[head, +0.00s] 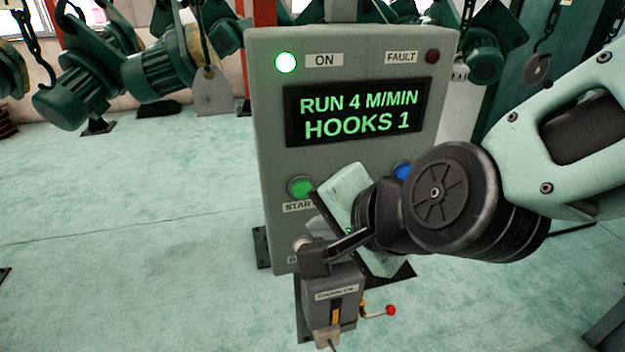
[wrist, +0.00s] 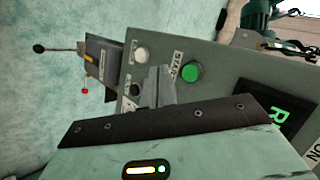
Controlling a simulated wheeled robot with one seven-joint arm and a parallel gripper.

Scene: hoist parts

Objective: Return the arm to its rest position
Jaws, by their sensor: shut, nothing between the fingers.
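My gripper (head: 319,227) is in front of the lower part of a grey control box (head: 350,45), and my arm reaches in from the right. In the wrist view the fingers of my gripper (wrist: 156,84) are together with nothing between them, close to the panel face; I cannot tell whether they touch it. The green start button (head: 301,187) shows beside the fingers, and also in the wrist view (wrist: 191,72). A blue button (head: 402,170) is partly hidden by my wrist. The display (head: 358,112) reads "RUN 4 M/MIN HOOKS 1".
The green ON lamp (head: 286,62) is lit; the FAULT lamp (head: 432,56) is dark. A smaller grey box with a red-tipped lever (head: 390,310) is below the panel. Green hoist motors (head: 160,66) and chains hang behind. Open floor (head: 130,220) lies to the left.

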